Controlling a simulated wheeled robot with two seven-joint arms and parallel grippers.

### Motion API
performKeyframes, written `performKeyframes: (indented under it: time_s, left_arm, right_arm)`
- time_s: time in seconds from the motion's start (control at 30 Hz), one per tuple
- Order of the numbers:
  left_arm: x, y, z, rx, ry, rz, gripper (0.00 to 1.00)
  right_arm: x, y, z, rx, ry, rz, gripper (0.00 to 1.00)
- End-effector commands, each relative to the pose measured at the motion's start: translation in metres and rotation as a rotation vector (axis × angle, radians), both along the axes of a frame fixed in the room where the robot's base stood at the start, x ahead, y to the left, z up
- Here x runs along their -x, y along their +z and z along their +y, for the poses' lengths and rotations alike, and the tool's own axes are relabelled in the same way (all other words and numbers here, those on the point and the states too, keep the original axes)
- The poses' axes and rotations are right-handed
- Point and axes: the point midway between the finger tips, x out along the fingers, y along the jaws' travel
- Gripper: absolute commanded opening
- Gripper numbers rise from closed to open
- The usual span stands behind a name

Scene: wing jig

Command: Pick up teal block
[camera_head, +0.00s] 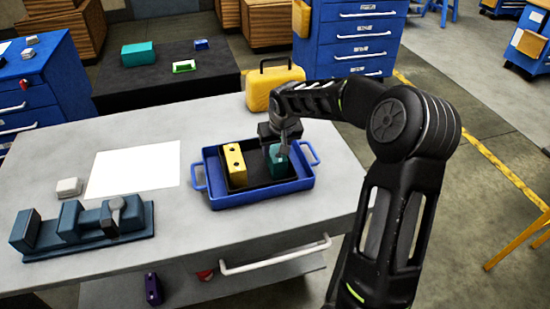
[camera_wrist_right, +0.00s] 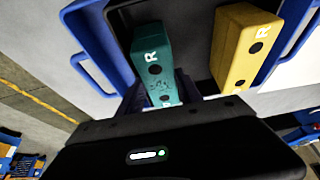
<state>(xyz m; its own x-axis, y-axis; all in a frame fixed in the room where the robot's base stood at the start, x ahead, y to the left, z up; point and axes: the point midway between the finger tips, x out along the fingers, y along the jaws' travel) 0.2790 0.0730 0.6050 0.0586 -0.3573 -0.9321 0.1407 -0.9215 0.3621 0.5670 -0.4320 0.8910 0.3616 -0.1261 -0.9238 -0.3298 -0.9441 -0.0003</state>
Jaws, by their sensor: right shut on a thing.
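The teal block (camera_head: 277,158) stands in the right part of a blue tray (camera_head: 262,195) with a dark inside. My right gripper (camera_head: 279,146) reaches down over it from above and is shut on it. In the right wrist view the teal block (camera_wrist_right: 154,62) sits between the fingers (camera_wrist_right: 156,95), with a letter R and dark holes on its face. The block still appears to be within the tray; whether it touches the tray floor I cannot tell. My left gripper is not in view.
A yellow block (camera_head: 235,164) stands in the tray's left part. A yellow case (camera_head: 273,86) stands behind the tray. A white sheet (camera_head: 133,168), a small pale block (camera_head: 69,187) and a dark teal vise-like fixture (camera_head: 84,229) lie to the left. The tabletop's front middle is clear.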

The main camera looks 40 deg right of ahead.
Motion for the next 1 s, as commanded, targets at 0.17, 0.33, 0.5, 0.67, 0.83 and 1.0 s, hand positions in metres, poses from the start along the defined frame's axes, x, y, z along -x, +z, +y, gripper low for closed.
performKeyframes:
  time_s: [0.17,0.33,0.5,0.67,0.83,1.0]
  left_arm:
    - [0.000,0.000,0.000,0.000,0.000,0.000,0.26]
    - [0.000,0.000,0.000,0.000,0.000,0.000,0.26]
    - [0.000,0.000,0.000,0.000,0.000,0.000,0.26]
    - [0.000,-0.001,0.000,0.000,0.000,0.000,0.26]
    - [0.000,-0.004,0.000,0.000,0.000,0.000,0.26]
    - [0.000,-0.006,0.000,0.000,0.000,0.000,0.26]
  right_arm:
    - [0.000,0.000,0.000,0.000,0.000,0.000,0.00]
    - [-0.001,0.001,0.000,0.001,0.000,-0.003,0.00]
    - [-0.001,0.002,0.000,0.001,0.000,-0.003,0.00]
    - [-0.001,0.014,-0.001,0.003,0.000,-0.004,0.00]
    - [-0.002,0.043,0.000,0.003,0.000,-0.008,0.00]
    - [-0.001,0.077,0.000,0.003,0.000,-0.006,0.00]
